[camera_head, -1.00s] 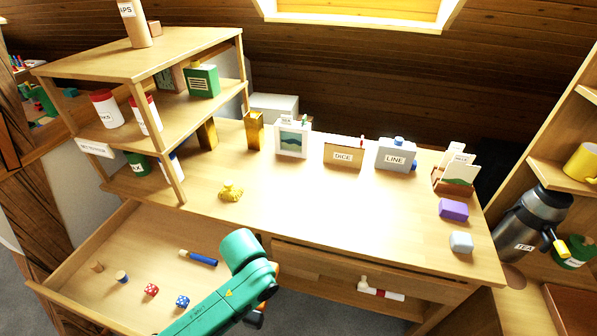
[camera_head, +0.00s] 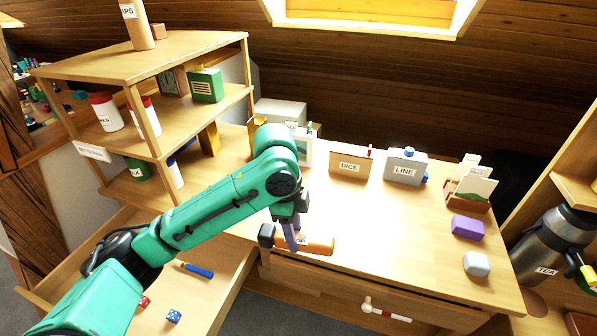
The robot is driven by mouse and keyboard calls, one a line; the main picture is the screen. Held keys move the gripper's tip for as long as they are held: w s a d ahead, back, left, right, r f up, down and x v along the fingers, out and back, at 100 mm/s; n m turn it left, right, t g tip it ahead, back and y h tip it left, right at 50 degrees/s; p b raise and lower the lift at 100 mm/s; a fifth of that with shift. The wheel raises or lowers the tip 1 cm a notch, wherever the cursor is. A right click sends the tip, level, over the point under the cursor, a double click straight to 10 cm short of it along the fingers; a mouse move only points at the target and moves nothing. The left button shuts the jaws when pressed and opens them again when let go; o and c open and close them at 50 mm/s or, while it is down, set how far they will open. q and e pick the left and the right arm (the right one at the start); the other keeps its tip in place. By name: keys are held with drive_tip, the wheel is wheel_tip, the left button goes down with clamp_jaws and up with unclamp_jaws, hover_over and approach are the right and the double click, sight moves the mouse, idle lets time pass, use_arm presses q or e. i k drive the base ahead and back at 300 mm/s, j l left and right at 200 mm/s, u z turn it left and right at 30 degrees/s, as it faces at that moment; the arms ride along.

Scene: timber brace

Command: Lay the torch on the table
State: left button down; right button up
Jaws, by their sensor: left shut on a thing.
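The torch (camera_head: 320,244) is orange with a black head (camera_head: 266,235) at its left end and a pale label partly covered by my fingers. My left gripper (camera_head: 292,240) comes down from above and is shut around its body. The torch is roughly level, over the front part of the wooden table (camera_head: 385,225). I cannot tell whether it touches the top. My right gripper is not in view.
A picture card, the DICE box (camera_head: 350,162) and the LINE box (camera_head: 406,167) stand along the back. An open drawer (camera_head: 225,300) is at front left. The table's middle is clear.

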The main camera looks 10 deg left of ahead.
sight(315, 215)
drive_tip(key=i, duration=0.85)
